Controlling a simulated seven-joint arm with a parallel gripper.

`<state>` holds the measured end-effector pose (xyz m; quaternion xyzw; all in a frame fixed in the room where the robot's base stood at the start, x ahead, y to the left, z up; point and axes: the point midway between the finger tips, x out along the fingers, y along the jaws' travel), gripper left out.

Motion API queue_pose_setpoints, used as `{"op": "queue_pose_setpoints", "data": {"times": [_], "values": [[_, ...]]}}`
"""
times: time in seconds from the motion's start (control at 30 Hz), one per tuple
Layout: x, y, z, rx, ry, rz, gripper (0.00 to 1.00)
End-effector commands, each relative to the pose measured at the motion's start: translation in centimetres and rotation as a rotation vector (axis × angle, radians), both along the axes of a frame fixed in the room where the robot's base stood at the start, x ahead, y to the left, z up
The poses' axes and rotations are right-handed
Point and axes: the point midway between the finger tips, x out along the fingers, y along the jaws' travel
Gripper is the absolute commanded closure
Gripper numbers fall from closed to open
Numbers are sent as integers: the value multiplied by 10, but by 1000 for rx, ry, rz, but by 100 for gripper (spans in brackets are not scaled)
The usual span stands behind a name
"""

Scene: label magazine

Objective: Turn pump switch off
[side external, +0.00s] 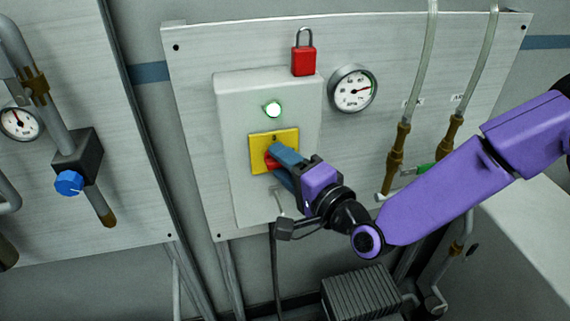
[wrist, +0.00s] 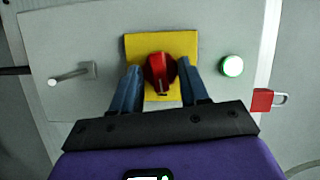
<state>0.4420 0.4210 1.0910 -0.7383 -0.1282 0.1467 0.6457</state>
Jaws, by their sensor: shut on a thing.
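The pump switch is a red rotary knob (wrist: 160,72) on a yellow square plate (side external: 262,140), mounted on a light grey box (side external: 235,100). The knob (side external: 270,160) is partly hidden by my gripper in the side view. My gripper (side external: 274,160) has its blue fingers around the knob, one on each side, and is shut on it. In the wrist view my gripper (wrist: 160,80) also shows with a finger at each side of the knob. A round lamp (side external: 272,109) on the box above the plate glows green-white; it also shows in the wrist view (wrist: 232,66).
A red padlock (side external: 303,60) is at the box's top right, beside a round gauge (side external: 353,89). A small lever (wrist: 72,74) projects from the box below the plate. Brass-fitted pipes (side external: 398,150) stand right. A blue-knobbed valve (side external: 70,182) is on the left panel.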

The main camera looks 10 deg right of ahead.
Motion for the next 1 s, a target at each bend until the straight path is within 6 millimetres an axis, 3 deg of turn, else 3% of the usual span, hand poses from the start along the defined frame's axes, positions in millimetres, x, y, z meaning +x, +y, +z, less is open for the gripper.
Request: {"op": "queue_pose_setpoints", "data": {"times": [1.0], "values": [[-2,6,7,-940,2,3,86]]}}
